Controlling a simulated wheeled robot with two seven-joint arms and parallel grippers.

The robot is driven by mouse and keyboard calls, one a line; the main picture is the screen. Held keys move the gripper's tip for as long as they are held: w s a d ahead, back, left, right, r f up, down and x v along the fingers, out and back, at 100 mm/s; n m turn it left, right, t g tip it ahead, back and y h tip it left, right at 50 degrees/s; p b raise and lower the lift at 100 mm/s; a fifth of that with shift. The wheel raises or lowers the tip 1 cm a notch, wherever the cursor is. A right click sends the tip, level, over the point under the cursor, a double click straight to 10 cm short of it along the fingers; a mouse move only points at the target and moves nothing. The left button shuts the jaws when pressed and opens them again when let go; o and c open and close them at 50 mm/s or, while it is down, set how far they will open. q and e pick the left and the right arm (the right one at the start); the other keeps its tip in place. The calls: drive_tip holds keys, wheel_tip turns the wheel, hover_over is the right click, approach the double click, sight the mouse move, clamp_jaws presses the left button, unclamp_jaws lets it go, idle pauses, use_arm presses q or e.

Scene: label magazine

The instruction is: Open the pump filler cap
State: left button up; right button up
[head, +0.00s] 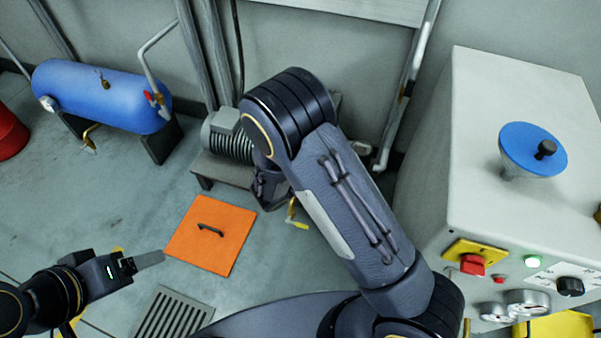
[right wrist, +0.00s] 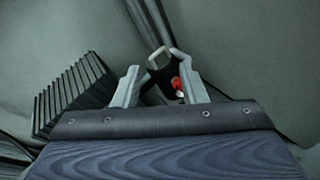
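The pump (head: 222,136), a grey finned motor body on a low dark stand, is by the back wall in the head view. Its right part is hidden behind my right arm. In the right wrist view its dark fins (right wrist: 75,98) show at the left. My right gripper (right wrist: 158,80) has its two grey fingers apart. Between and beyond them are a dark part with a pale loop on top (right wrist: 158,58) and a small red and white piece (right wrist: 178,87); I cannot tell whether either is the filler cap. My left gripper (head: 148,259) is over the floor at lower left, its fingers seen edge-on.
An orange floor plate (head: 211,236) with a black handle and a floor grate (head: 172,315) lie in front of the pump. A blue tank (head: 100,96) stands at left. A white cabinet (head: 470,150) with a blue funnel-like top piece (head: 525,145) fills the right. A yellow-handled valve (head: 297,220) is beside my right arm.

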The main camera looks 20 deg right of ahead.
drive_tip(key=w+a+f+n+t+y+b, duration=0.2)
drive_tip(key=w+a+f+n+t+b, duration=0.25)
drive_tip(key=a+f+n+t, duration=0.55)
use_arm(q)
wheel_tip(320, 180, down, 8)
drive_tip(key=b, duration=0.1)
use_arm(e)
drive_tip(key=w+d+f+g+y, duration=0.1)
drive_tip(key=w+d, duration=0.3)
drive_tip(key=w, duration=0.2)
drive_tip(key=shift+w+d+m+g, duration=0.3)
drive_tip(key=shift+w+d, duration=0.05)
drive_tip(key=shift+d, duration=0.05)
use_arm(q)
drive_tip(key=shift+s, duration=0.1)
use_arm(e)
clamp_jaws()
